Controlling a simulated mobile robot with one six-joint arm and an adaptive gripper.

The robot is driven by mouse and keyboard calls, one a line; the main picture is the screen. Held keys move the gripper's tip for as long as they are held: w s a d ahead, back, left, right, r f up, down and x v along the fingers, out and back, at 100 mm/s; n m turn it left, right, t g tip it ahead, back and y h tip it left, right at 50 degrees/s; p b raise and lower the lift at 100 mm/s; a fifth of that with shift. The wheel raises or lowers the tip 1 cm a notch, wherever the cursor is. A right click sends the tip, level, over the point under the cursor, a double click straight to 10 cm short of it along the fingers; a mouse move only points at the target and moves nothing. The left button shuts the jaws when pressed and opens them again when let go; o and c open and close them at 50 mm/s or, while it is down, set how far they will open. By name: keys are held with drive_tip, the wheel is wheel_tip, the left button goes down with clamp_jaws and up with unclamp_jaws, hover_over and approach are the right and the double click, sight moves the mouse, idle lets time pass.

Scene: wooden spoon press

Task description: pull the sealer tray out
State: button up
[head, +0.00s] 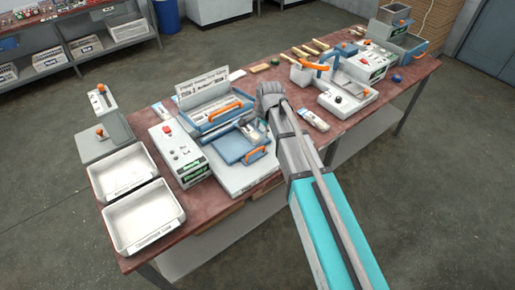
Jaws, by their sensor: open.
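The sealer (172,150) is a white machine with a red button, on the left half of the table. Its blue hinged lid (205,122) with an orange handle stands raised at the back. The blue sealer tray (228,150) lies in front of it on a white base, with an orange handle (256,155) at its front right. My gripper (248,128) is open, just above and behind the tray's right part, and hides some of it. I cannot tell whether it touches anything.
Two white bins (143,214) stand at the table's left end. Small wooden pieces (300,52) lie along the back edge.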

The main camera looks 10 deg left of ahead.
sight(257, 150)
drive_tip(key=shift+f, duration=0.15)
drive_tip(key=f+b, duration=0.4)
drive_tip(key=w+a+f+b, duration=0.1)
drive_tip(key=f+b, duration=0.3)
drive_tip(key=b, duration=0.1)
drive_tip(key=a+f+b, duration=0.1)
drive_tip(key=f+b, duration=0.3)
drive_tip(key=f, duration=0.1)
drive_tip(key=shift+w+f, duration=0.1)
drive_tip(key=shift+w, duration=0.3)
drive_tip(key=shift+c, duration=0.2)
idle(0.3)
clamp_jaws()
